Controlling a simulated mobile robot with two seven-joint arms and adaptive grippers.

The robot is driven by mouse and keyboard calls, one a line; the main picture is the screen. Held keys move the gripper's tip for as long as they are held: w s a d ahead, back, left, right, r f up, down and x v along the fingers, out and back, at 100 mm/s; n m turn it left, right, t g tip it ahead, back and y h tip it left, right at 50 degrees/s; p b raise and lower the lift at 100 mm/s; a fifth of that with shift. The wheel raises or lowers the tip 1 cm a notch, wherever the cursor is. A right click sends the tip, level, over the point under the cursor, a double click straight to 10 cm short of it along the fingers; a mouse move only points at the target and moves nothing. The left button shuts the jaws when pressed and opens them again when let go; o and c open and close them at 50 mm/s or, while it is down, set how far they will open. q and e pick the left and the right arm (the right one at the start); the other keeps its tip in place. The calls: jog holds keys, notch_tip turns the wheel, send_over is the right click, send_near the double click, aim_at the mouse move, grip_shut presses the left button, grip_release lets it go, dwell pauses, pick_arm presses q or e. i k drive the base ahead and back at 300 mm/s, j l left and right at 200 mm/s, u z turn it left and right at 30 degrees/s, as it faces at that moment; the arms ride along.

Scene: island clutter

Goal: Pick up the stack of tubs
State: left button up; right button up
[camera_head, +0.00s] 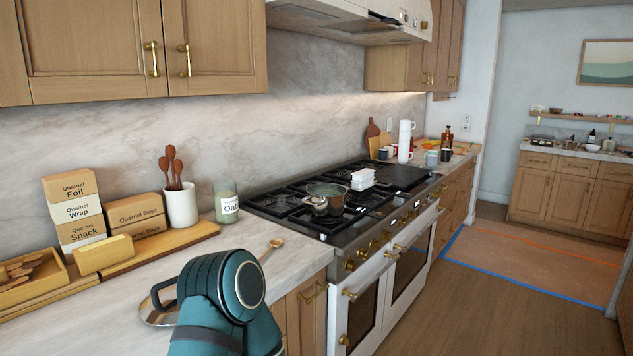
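A small stack of white tubs (362,179) sits on the stove (330,200), just behind and to the right of a metal pot (325,197). The stack looks upright, but it is too small to count its tubs. One of my teal arm links shows at the bottom, over the near counter, well short of the stack. Neither gripper is in view.
The counter (262,225) left of the stove holds a jar (227,202), a wooden spoon (272,247), a utensil crock (181,205) and several boxes (78,209). Mugs and a tall white stack (405,141) stand beyond the stove. Floor at right is open.

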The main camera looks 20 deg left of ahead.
aim_at(362, 183)
jog(key=i+l+u, duration=0.3)
jog(key=i, duration=0.2)
jog(key=i+l+u, duration=0.3)
jog(key=i, duration=0.2)
jog(key=i+l+u, duration=0.2)
jog(key=i+l, duration=1.4)
